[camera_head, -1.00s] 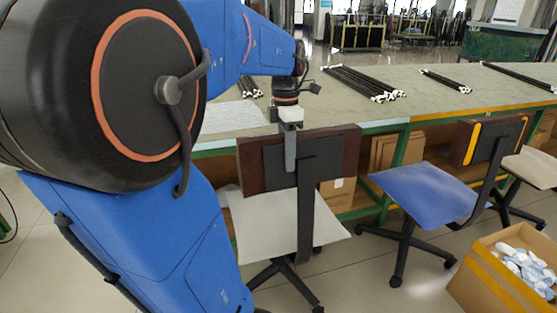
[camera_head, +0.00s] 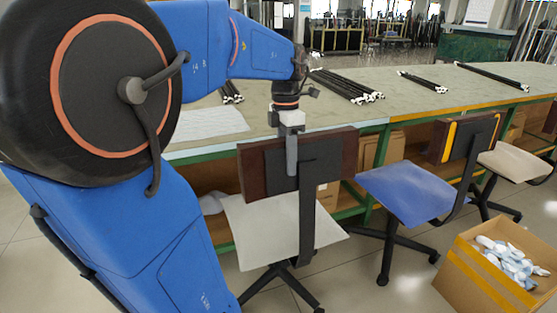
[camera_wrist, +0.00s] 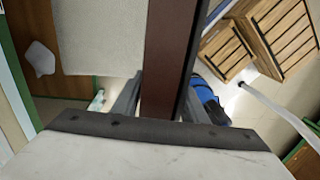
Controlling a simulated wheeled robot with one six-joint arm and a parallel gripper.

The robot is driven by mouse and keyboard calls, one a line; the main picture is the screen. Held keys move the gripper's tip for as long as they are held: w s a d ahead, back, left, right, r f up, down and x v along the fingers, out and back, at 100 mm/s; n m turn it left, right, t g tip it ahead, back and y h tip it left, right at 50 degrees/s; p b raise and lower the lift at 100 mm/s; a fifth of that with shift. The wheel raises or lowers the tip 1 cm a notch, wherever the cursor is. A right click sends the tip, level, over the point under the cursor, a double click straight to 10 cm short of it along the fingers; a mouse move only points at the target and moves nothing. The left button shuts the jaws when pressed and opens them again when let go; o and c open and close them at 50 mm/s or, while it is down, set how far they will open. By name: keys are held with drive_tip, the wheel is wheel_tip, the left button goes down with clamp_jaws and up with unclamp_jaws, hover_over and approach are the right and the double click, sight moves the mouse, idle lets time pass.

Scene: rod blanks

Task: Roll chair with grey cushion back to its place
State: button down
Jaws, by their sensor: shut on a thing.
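The chair with the light grey cushion (camera_head: 262,224) stands in front of the workbench, its dark brown backrest (camera_head: 338,156) toward me. Its black back post and wheeled base show below. My gripper (camera_head: 291,160) points down and is shut on the top edge of this backrest. In the wrist view my gripper (camera_wrist: 160,98) has its fingers on either side of the brown backrest (camera_wrist: 168,60), and the grey cushion (camera_wrist: 100,38) lies to the left of it. The front of the seat is near the bench's green frame.
A chair with a blue cushion (camera_head: 405,190) stands close on the right, and a beige-cushioned chair (camera_head: 512,161) is beyond it. An open cardboard box (camera_head: 463,262) sits at the lower right. The workbench (camera_head: 420,98) carries black rods (camera_head: 345,86) and a paper sheet (camera_head: 207,124).

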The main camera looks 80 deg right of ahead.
drive_tip(key=shift+s+d+r, duration=0.1)
drive_tip(key=shift+r, duration=0.15)
drive_tip(key=c, duration=1.1)
unclamp_jaws()
drive_tip(key=shift+o, duration=0.5)
drive_tip(key=shift+f, duration=0.1)
wheel_tip(320, 180, up, 17)
drive_tip(key=d, duration=0.1)
drive_tip(key=shift+w+r, duration=0.2)
drive_tip(key=shift+w, duration=0.25)
drive_tip(key=shift+w, duration=0.1)
